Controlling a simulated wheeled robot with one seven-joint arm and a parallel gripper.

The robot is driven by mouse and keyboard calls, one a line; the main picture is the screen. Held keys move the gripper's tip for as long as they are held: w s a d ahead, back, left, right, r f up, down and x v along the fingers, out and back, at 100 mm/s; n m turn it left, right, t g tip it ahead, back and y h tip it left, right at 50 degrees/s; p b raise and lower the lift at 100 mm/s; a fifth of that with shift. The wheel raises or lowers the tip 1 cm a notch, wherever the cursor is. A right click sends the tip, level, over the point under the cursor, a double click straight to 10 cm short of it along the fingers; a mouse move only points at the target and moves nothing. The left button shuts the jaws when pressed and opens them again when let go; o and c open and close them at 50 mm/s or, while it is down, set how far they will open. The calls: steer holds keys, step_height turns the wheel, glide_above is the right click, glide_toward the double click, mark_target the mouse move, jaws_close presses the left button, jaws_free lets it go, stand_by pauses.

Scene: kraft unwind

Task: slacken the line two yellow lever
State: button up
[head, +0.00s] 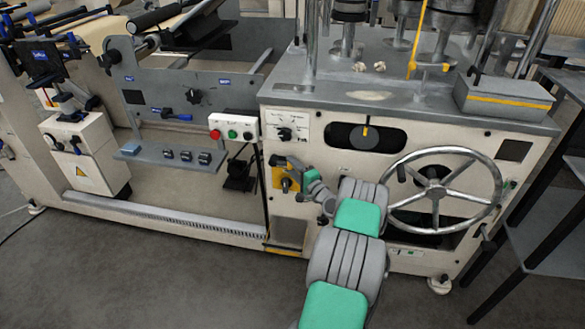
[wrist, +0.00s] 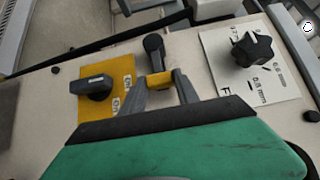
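The yellow lever (wrist: 159,80) shows in the wrist view as a yellow grip on a dark arm with a black round end (wrist: 153,43). My gripper (wrist: 159,84) has one grey finger on each side of the yellow grip, with no clear gap showing. In the head view my gripper (head: 297,168) is at the cream machine front, just above and right of a yellow plate (head: 278,181); the lever is mostly hidden there. In the wrist view the yellow plate (wrist: 121,72) carries a black knob (wrist: 96,87), left of my gripper.
A black star knob (wrist: 252,50) on a white label is right of the lever in the wrist view. A large handwheel (head: 440,190) is right of my arm. A button box (head: 233,128) is up and left. Open floor (head: 190,270) lies in front.

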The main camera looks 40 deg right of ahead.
jaws_close()
stand_by(0.9)
